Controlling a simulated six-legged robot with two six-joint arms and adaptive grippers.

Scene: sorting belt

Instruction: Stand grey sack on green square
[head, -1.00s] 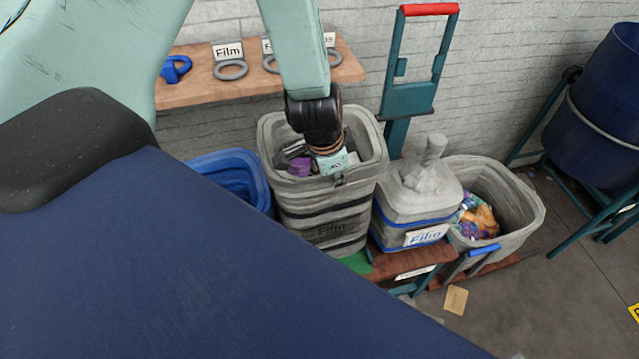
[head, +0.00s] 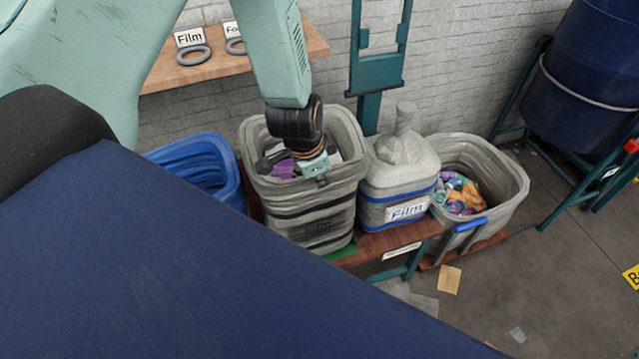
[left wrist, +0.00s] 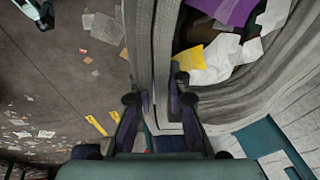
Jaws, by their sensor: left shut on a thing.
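An open grey sack (head: 305,210) with dark bands and purple and white scraps inside stands upright left of centre in the head view. A strip of the green square (head: 341,252) shows at its foot; its underside is hidden, so I cannot tell whether it bears fully on the square. My left gripper (head: 318,170) is shut on its near rim; in the left wrist view the fingers (left wrist: 160,105) pinch its wall (left wrist: 166,45). A tied grey sack (head: 400,170) with a blue band and a Film label stands just right of it. My right gripper is not in view.
A blue container (head: 195,150) stands close on the left. A teal frame (head: 375,75) rises behind. A shelf (head: 225,62) is on the wall. The floor at right is mostly clear.

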